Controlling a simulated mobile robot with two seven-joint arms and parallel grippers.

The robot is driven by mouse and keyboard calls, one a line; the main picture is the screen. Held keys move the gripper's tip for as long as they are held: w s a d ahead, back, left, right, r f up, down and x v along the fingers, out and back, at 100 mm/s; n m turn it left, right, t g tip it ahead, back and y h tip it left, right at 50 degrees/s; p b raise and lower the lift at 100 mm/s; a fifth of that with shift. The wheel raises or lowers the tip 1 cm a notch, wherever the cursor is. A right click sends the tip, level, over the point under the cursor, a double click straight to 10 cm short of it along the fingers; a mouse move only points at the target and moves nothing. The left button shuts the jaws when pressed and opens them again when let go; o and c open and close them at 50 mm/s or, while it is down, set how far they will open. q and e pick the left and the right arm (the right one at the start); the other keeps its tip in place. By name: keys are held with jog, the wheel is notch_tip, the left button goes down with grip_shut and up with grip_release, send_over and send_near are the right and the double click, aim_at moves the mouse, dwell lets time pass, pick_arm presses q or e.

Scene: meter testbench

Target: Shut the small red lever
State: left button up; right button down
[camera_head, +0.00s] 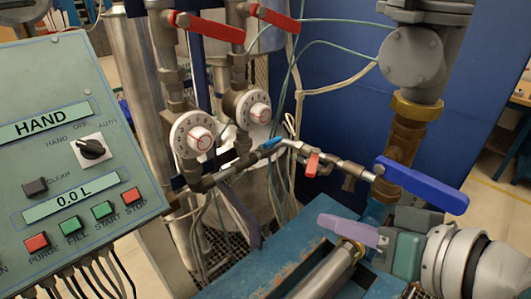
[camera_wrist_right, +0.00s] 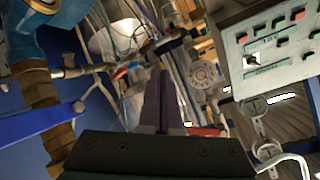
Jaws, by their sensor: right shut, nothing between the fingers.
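The small red lever (camera_head: 312,163) sits on the thin silver pipe between the dial pipes and the brass valve. It looks short and points down across the pipe. In the right wrist view a small red patch (camera_wrist_right: 120,73) on the thin pipe looks like the same lever, partly hidden. My right gripper (camera_head: 328,223) comes in from the right, below and in front of the lever, and apart from it. Its purple fingers are closed together and empty; they also show in the right wrist view (camera_wrist_right: 160,75). My left gripper is in neither view.
A blue lever (camera_head: 422,186) on the brass valve (camera_head: 403,140) sits just above my right gripper. Two larger red levers (camera_head: 212,28) (camera_head: 275,19) and two white dials (camera_head: 192,135) (camera_head: 253,109) stand up left. The control panel (camera_head: 60,150) fills the left side.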

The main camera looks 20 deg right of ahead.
jog(key=w+d+f+m+t+h+b, duration=0.1)
jog(key=d+f+m+t+b, duration=0.2)
jog(key=d+m+b, duration=0.3)
jog(key=w+d+f+m+t+b, duration=0.2)
jog(key=d+f+m+t+b, duration=0.15)
jog(key=d+m, duration=0.4)
pick_arm(q)
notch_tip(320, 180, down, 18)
jog(key=b, duration=0.5)
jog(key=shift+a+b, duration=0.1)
jog(key=shift+b, duration=0.25)
pick_arm(e)
send_near(313, 162)
jog(key=w+d, duration=0.2)
jog(key=d, duration=0.1)
jog(key=shift+g, duration=0.25)
jog(key=w+a, duration=0.3)
pick_arm(q)
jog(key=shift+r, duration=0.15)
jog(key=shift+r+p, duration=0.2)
jog(key=shift+p, duration=0.25)
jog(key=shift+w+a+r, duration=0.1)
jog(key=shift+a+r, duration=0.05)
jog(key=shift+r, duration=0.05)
pick_arm(e)
jog(key=shift+a+m+h, duration=0.25)
jog(key=shift+m+h, duration=0.2)
jog(key=shift+h, duration=0.35)
